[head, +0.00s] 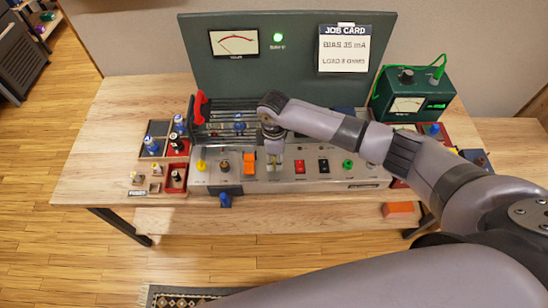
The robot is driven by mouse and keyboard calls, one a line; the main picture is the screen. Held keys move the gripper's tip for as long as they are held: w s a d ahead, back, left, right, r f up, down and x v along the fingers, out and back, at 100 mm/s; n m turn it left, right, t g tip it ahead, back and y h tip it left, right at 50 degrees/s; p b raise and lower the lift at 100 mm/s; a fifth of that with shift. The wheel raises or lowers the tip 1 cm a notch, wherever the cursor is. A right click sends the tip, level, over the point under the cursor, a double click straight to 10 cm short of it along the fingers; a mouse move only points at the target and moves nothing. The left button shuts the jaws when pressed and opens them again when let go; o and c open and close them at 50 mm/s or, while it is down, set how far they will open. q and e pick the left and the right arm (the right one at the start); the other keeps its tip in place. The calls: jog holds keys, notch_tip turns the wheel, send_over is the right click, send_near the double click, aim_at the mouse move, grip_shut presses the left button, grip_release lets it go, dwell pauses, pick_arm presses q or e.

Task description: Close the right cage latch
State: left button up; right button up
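A grey amp chassis (330,181) stands on the wooden bench, with a dark slatted cage or grille (226,104) on its top. A red lever-like part (198,108) stands upright at the left end of the cage. My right arm reaches in from the right across the chassis and hides the right part of the cage. I cannot make out the right cage latch. My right gripper (272,158) points down at the front panel, just right of an orange switch (249,163). Its fingers are too small to tell open from shut. My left gripper is not in view.
A green panel with a meter (234,42) and a job card (344,49) stands behind. A green meter box (414,95) is at right. Trays with tubes (157,140) and a red tray (175,178) stand left. An orange block (398,209) lies front right. The bench's left end is clear.

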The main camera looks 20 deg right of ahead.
aim_at(274, 161)
jog(key=o, duration=0.5)
notch_tip(274, 161, up, 12)
dwell(0.6)
